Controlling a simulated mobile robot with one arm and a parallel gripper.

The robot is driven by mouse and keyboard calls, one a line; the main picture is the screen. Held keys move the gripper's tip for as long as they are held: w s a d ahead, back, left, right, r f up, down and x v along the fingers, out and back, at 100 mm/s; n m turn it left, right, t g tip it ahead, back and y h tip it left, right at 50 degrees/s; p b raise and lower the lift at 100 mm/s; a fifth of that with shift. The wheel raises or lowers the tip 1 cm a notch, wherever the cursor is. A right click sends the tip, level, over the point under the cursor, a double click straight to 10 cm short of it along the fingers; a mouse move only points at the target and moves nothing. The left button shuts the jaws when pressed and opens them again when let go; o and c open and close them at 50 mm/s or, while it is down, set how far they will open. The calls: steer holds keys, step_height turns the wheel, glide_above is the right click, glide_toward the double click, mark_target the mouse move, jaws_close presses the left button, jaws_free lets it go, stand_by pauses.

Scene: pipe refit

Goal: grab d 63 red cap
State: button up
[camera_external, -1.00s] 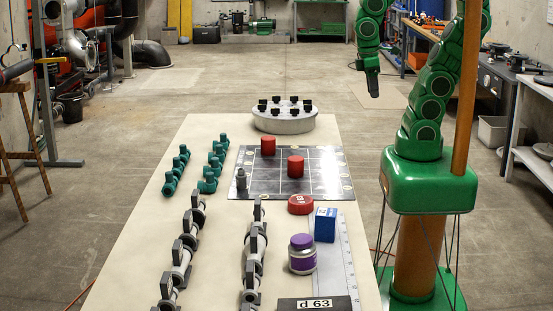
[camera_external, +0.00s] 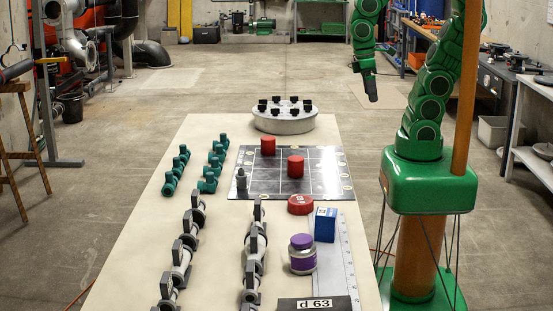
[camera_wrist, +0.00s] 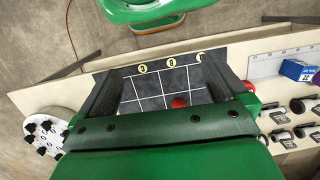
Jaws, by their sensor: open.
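Two red caps stand on the black gridded board, one farther back (camera_external: 268,145) and one nearer the middle (camera_external: 295,166). A flatter red cap (camera_external: 301,204) with a white marking lies just in front of the board; the marking is too small to read. A sign reading "d 63" (camera_external: 317,303) stands at the table's near edge. My gripper (camera_external: 371,96) hangs in the air beyond the table's right side, away from the caps. In the wrist view its fingers (camera_wrist: 160,85) are apart with nothing between them. A red cap (camera_wrist: 179,102) shows partly behind the gripper body.
A round white holder (camera_external: 284,121) with black knobs stands at the back. The board (camera_external: 325,180) is partly clear.

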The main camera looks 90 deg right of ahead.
steer(key=w+a+f+m+g+y, duration=0.25)
steer(key=w+a+f+y, duration=0.2)
steer(key=w+a, duration=0.35)
steer(key=m+y, duration=0.7)
steer(key=m, duration=0.4)
glide_toward(301, 200)
steer(key=shift+s+d+r+g, duration=0.25)
steer(key=shift+s+r, duration=0.15)
steer(key=shift+s, duration=0.05)
steer(key=shift+w+f+y, duration=0.35)
steer(key=shift+f, duration=0.15)
steer(key=shift+a+f+m, duration=0.1)
steer(key=shift+m, duration=0.15)
steer(key=shift+w+f+x, duration=0.1)
steer(key=shift+w+x, duration=0.05)
steer(key=shift+x, duration=1.8)
steer(key=shift+w+f+x, duration=0.1)
steer(key=shift+x, duration=1.8)
steer(key=c, duration=0.9)
steer(key=shift+c, duration=0.2)
steer(key=shift+r, duration=0.1)
